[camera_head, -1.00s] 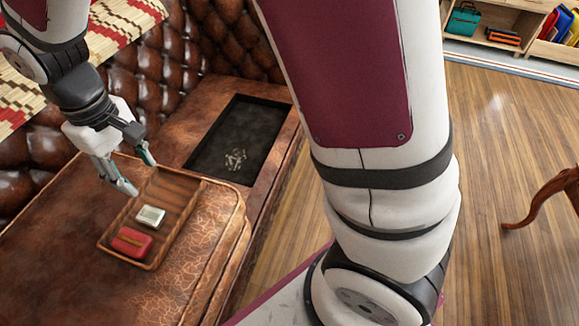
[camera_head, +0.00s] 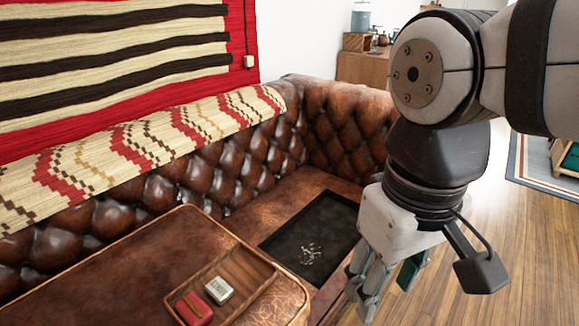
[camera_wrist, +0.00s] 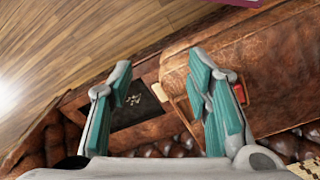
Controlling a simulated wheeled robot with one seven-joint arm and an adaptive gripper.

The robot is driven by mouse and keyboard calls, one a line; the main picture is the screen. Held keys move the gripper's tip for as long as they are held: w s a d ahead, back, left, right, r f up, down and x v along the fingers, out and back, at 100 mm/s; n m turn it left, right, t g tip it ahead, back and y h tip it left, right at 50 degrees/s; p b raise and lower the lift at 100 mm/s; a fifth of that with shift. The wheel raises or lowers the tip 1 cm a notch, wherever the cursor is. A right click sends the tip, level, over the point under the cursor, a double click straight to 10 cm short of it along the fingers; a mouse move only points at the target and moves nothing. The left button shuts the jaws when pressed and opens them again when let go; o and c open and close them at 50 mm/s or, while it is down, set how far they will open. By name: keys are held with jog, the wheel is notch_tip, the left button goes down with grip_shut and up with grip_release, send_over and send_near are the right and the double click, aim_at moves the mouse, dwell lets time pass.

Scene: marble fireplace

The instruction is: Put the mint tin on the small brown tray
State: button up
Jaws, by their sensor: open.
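The small brown tray (camera_head: 250,265), ribbed and wooden with a raised rim, lies on the brown leather seat. The mint tin (camera_head: 219,289), small and pale silver with dark lettering, lies inside it, beside a red box (camera_head: 193,309). My gripper (camera_head: 372,290) is open and empty, apart from the tray, to its right and near the black tray. In the wrist view, its two teal-padded fingers (camera_wrist: 165,75) stand apart. The red box (camera_wrist: 239,92) shows beside the right finger there; that finger hides much of the brown tray, and I cannot make out the tin.
A black tray (camera_head: 298,240) with small pale bits in it lies on the lower leather seat. The tufted sofa back (camera_head: 140,210) rises behind, draped with a patterned blanket (camera_head: 150,135). Open wooden floor (camera_head: 500,260) lies to the right.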

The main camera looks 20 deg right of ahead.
jog(key=shift+m, duration=0.5)
jog(key=s, duration=0.3)
jog(key=s+d, duration=0.1)
jog(key=s, duration=0.1)
jog(key=shift+f, duration=0.4)
